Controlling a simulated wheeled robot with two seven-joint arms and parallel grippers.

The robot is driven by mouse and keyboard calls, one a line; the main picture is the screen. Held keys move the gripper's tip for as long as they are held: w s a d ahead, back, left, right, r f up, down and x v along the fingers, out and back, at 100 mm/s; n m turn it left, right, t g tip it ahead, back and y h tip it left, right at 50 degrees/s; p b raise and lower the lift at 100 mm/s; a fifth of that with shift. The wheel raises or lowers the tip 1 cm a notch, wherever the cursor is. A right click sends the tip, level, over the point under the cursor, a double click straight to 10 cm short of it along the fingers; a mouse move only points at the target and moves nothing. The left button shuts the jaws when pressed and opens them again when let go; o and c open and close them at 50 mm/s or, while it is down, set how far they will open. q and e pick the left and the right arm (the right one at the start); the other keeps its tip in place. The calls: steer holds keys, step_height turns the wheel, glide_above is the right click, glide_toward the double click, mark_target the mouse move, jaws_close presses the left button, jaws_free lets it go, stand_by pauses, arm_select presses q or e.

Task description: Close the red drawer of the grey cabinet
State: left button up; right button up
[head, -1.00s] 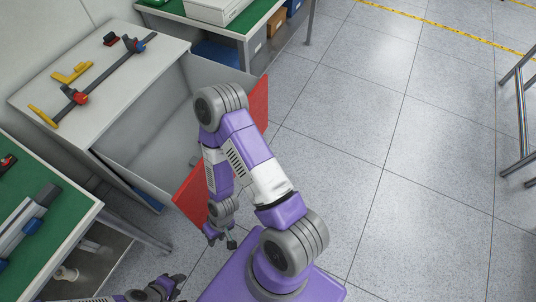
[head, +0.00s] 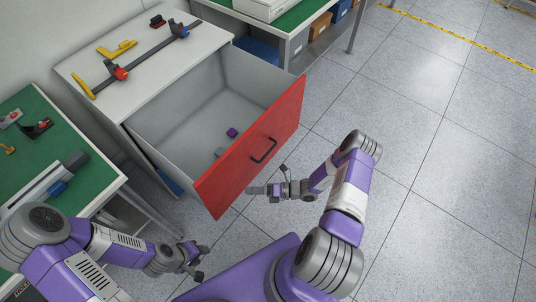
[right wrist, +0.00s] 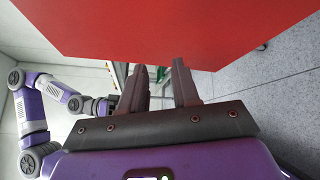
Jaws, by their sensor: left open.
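The grey cabinet (head: 150,75) stands at the upper left in the head view. Its drawer is pulled far out; the red front (head: 222,188) with a black handle (head: 263,150) faces right and down in the picture. My right gripper (head: 265,180) is just outside the red front, below the handle in the picture, with its fingers apart and nothing between them. In the right wrist view the red front (right wrist: 190,30) fills the top, beyond the open fingers (right wrist: 160,88); contact cannot be told. My left gripper (head: 194,262) is open and empty, left of my base and away from the drawer.
Clamps (head: 119,72) lie on the cabinet top. Green-topped benches stand at left (head: 90,150) and behind (head: 292,22). The floor (head: 440,130) at right is clear.

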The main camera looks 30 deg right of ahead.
mark_target(268, 152)
steer(key=w+d+m+t+h, duration=0.2)
steer(key=d+m+t+h, duration=0.1)
steer(key=d+m+t, duration=0.3)
steer(key=w+d+m+t+h, duration=0.25)
steer(key=d+m, duration=0.25)
steer(key=d, duration=0.4)
steer(key=shift+t+h, duration=0.45)
steer(key=shift+t, duration=0.1)
steer(key=x, duration=0.2)
steer(key=b+x, duration=0.1)
steer(key=x, duration=0.1)
steer(key=r+x, duration=0.1)
steer(key=x, duration=0.2)
steer(key=shift+s, duration=0.1)
steer(key=shift+f, duration=0.1)
steer(key=shift+c, duration=0.3)
jaws_close()
